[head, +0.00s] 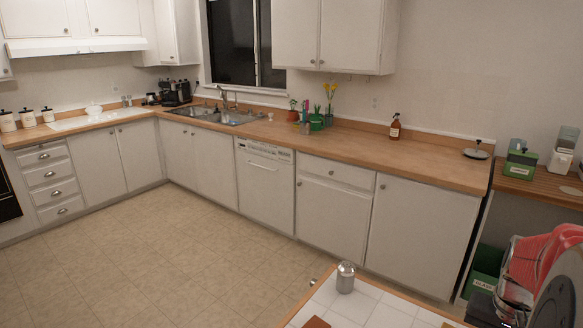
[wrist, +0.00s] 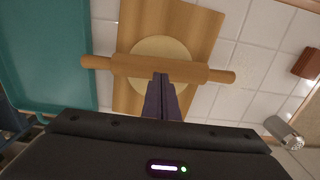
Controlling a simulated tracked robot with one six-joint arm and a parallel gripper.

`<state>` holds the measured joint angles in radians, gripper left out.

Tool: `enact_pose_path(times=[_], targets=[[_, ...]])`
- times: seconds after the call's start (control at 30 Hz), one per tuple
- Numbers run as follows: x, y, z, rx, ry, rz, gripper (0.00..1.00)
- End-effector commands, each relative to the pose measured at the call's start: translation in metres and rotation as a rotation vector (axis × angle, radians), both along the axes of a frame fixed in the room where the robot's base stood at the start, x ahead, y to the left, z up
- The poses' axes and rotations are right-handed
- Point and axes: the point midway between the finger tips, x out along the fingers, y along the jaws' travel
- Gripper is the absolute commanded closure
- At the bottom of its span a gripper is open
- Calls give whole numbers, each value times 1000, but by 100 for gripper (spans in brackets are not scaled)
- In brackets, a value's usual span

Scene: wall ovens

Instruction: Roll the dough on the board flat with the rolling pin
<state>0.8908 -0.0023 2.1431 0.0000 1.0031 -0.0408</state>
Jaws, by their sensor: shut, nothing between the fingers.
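In the wrist view a wooden rolling pin (wrist: 135,66) lies crosswise over a round, pale, flat-looking disc of dough (wrist: 160,46). The dough is on a wooden board (wrist: 200,22), set at a slight tilt in the picture. My gripper (wrist: 160,77) is shut and empty. Its dark fingertips overlap the middle of the pin's near edge in the picture; I cannot tell whether they touch it.
A teal tray (wrist: 45,50) lies left of the board on the white tiled top. A metal shaker (wrist: 287,132) and a brown block (wrist: 307,62) are to the right; the shaker also shows in the head view (head: 346,277). Open floor (head: 150,255) lies beyond, before long cabinets.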

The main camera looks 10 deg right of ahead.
Motion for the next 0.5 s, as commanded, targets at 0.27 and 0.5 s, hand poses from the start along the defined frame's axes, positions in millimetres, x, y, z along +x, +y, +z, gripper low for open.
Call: enact_pose_path(times=[0.27,0.5], targets=[[0,-1,21,-2,-2,0,100],[0,-1,38,-3,-3,0,100]])
